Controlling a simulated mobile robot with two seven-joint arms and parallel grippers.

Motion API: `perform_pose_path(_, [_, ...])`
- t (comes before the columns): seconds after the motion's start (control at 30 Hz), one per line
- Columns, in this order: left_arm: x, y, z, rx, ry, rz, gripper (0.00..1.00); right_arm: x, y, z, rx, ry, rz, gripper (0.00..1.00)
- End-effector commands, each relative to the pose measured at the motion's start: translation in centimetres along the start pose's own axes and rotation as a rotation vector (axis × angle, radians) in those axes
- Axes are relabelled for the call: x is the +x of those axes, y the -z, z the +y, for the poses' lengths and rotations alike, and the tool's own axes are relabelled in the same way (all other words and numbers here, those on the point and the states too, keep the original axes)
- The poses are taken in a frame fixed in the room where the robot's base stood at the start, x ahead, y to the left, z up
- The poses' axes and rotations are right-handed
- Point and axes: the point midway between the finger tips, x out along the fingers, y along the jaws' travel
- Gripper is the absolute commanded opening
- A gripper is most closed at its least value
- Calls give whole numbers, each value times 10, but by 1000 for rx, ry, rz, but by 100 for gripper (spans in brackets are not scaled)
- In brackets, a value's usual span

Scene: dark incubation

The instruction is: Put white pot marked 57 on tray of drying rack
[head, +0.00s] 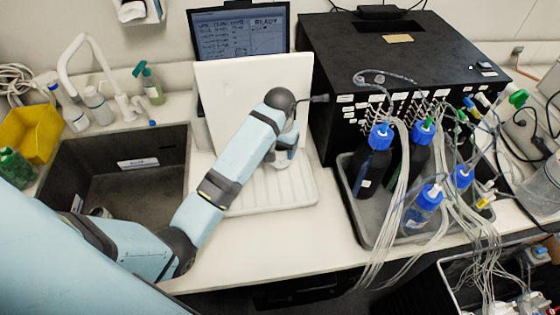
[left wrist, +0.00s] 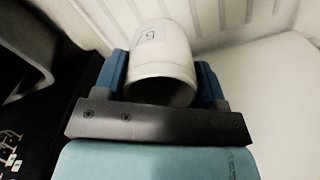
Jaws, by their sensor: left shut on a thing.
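The white pot (left wrist: 165,50) is held between the blue fingers of my left gripper (left wrist: 161,72) in the left wrist view. A small dark-edged label shows on its side; its mark is too blurred to read surely. In the head view my left gripper (head: 286,153) is over the drying rack's white ridged tray (head: 250,196), and the pot is mostly hidden behind it. I cannot tell whether the pot touches the tray. The tray's ridges (left wrist: 240,14) run behind the pot in the wrist view. My right gripper is not in view.
The rack's upright white panel (head: 232,90) stands behind the tray, before a screen (head: 240,30). A sink (head: 130,180) is at left. A black box (head: 400,50) and a grey tub (head: 372,228) of tubed bottles stand at right. The front counter is clear.

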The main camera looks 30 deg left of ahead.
Motion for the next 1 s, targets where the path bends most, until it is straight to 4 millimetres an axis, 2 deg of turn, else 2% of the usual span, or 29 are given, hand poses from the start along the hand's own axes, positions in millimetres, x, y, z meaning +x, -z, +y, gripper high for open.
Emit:
perform_pose_path(0.03, [12, -4, 2, 3, -1, -11, 36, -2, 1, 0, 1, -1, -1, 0])
perform_pose_path(0.27, [31, -4, 3, 3, -1, -8, 36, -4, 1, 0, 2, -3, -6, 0])
perform_pose_path(0.47, [60, -6, 3, 3, -1, -10, 36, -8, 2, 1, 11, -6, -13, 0])
perform_pose_path(0.9, [69, -2, 0, 3, -1, -7, 36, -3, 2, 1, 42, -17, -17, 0])
perform_pose_path(0.93, [69, -2, 0, 3, -1, -7, 69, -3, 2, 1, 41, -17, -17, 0])
perform_pose_path(1.0, [69, -2, 1, 3, -1, -7, 85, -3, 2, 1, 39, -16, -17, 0])
